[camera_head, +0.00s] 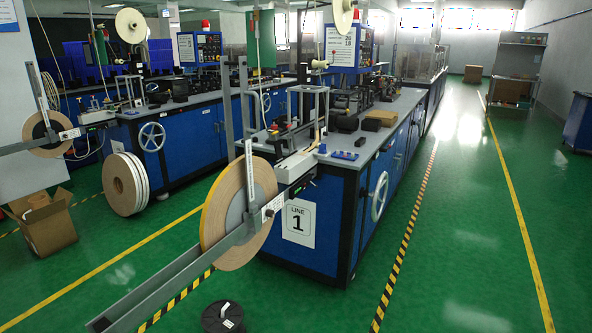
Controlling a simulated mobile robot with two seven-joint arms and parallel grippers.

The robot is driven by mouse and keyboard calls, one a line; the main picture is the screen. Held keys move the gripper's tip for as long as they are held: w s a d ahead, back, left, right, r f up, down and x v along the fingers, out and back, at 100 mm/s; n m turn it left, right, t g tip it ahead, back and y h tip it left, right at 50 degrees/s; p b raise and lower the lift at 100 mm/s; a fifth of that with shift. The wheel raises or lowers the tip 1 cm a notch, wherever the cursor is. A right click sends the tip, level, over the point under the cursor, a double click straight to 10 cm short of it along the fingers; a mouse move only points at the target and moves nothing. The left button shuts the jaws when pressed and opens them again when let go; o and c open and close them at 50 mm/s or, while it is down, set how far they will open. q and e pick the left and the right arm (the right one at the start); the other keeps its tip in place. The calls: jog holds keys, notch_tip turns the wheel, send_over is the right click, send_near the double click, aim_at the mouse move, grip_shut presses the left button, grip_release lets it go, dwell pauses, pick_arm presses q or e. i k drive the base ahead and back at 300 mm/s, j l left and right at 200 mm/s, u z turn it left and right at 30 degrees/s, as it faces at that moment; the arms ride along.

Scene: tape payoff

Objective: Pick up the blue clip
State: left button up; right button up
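A small flat blue piece (345,155) lies on the grey top of the Line 1 bench (372,150), near its front corner. Neither of my grippers shows in this view, and nothing is seen touching these pieces.
A large tape reel (238,212) hangs on a grey payoff arm (165,285) jutting toward the lower left. A cardboard box (45,222) and leaning reels (126,184) are at left. The green floor (465,220) right of the bench is clear.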

aim_at(323, 149)
jog(key=i+z, duration=0.2)
jog(key=i, duration=0.35)
jog(key=i+j+z, duration=0.15)
jog(key=i, duration=0.35)
jog(key=i+j+z, duration=0.2)
jog(key=i, duration=0.35)
jog(key=j, duration=0.1)
